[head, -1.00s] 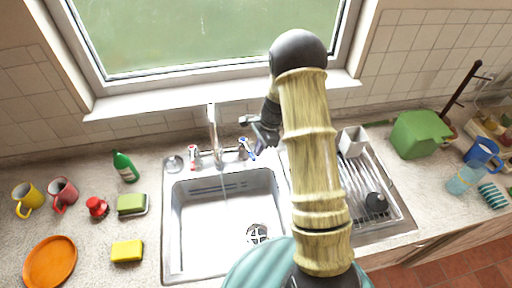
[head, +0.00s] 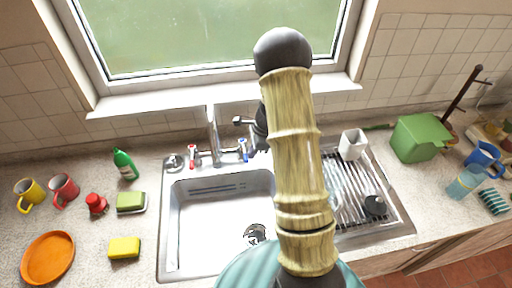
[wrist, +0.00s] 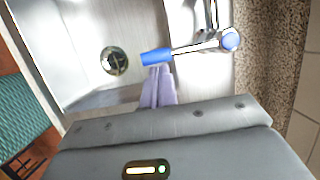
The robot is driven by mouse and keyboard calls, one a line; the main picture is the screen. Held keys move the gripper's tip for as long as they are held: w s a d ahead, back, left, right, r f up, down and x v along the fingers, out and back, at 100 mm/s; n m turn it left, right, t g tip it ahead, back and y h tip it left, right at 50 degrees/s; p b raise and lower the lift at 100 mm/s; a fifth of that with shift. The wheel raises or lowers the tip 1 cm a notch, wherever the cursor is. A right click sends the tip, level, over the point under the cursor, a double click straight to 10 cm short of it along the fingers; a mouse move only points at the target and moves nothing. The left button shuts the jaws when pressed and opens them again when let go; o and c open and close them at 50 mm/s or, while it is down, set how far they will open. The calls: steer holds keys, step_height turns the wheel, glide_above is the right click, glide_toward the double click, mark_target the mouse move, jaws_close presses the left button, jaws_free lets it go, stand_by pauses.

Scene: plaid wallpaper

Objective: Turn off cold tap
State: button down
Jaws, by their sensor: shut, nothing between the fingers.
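The cold tap has a blue-tipped lever (head: 242,150) at the right of the spout (head: 213,135), behind the sink. The lever points towards the front, roughly parallel to the red-tipped hot tap lever (head: 192,155). In the wrist view the blue lever end (wrist: 157,57) lies just beyond the fingertips of my gripper (wrist: 160,70). The fingers are shut and empty. They are very close to the lever; I cannot tell whether they touch. In the head view my arm hides most of the gripper. No clear water stream shows under the spout.
The sink basin (head: 172,240) is empty, with a drain (head: 255,234). A drying rack with a white holder (head: 352,144) is on the right. A green bottle (head: 124,164), sponges and mugs stand on the left. The window sill (head: 150,104) and wall are close behind the taps.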

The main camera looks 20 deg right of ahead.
steer(key=shift+d, duration=0.15)
steer(key=s+d+r+b, duration=0.1)
steer(key=d+r+b, duration=0.1)
steer(key=d+r, duration=0.4)
steer(key=v, duration=0.4)
steer(key=shift+a+r, duration=0.25)
steer(key=shift+a, duration=0.1)
steer(key=shift+s+d, duration=0.1)
steer(key=s+a+r+n+t+h, duration=0.1)
steer(key=s+a+r+n+h, duration=0.2)
steer(key=s+a+n, duration=1.2)
steer(key=s+n, duration=0.2)
steer(key=n, duration=0.3)
steer(key=shift+a+n+t, duration=0.35)
steer(key=shift+n+t, duration=0.05)
steer(key=shift+s+r, duration=0.1)
steer(key=shift+r, duration=0.05)
